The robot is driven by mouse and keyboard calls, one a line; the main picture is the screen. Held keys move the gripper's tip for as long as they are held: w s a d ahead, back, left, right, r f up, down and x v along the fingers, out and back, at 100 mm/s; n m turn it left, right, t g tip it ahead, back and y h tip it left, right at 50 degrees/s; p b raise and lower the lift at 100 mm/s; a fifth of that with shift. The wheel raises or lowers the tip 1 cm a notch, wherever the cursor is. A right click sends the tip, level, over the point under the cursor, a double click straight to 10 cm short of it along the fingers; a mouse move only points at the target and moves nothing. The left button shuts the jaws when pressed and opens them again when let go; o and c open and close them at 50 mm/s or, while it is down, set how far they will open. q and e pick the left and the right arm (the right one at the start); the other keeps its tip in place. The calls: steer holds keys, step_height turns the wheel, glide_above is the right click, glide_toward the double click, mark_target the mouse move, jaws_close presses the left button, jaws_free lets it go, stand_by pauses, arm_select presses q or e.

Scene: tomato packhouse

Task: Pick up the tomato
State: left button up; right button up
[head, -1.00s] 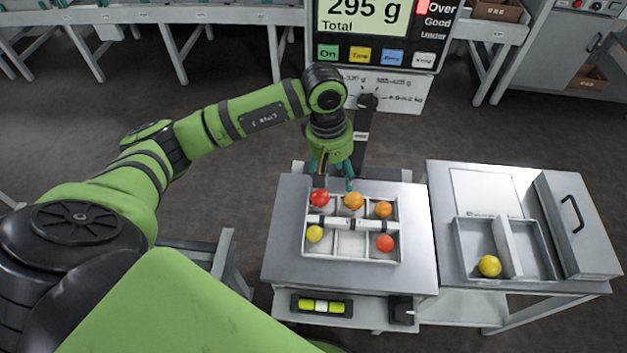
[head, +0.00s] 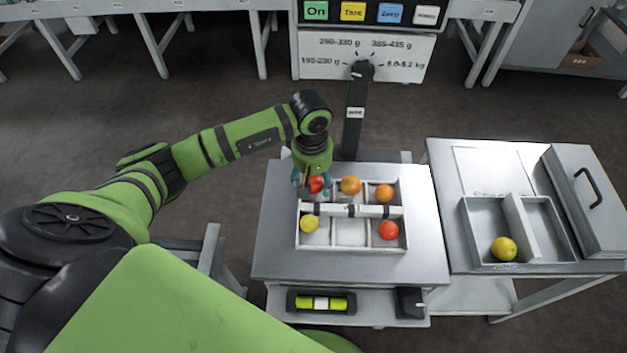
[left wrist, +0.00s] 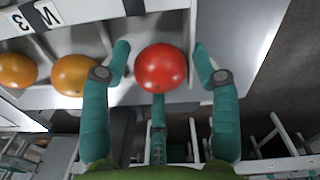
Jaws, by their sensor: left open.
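A red tomato (head: 316,184) lies in the far left compartment of the white divided tray (head: 300,238) on the weighing table. It also shows in the left wrist view (left wrist: 161,68). My left gripper (head: 313,182) is open above that compartment, with teal fingers on both sides of the red tomato; in the wrist view both fingertips stand apart from it. Two orange tomatoes (head: 351,185) (head: 384,193) lie in the other far compartments. A yellow tomato (head: 309,223) lies near left and another red tomato (head: 388,230) near right. My right gripper is not in view.
A second table at the right holds a two-part bin (head: 480,250) with a yellow tomato (head: 503,248). A dark post (head: 354,120) rises behind the tray to a scale panel (head: 370,58). A shelf below the table holds a yellow-green level-like item (head: 320,303).

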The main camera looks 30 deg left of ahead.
arm_select(q)
steer(key=shift+f, duration=0.2)
steer(key=c, duration=0.6)
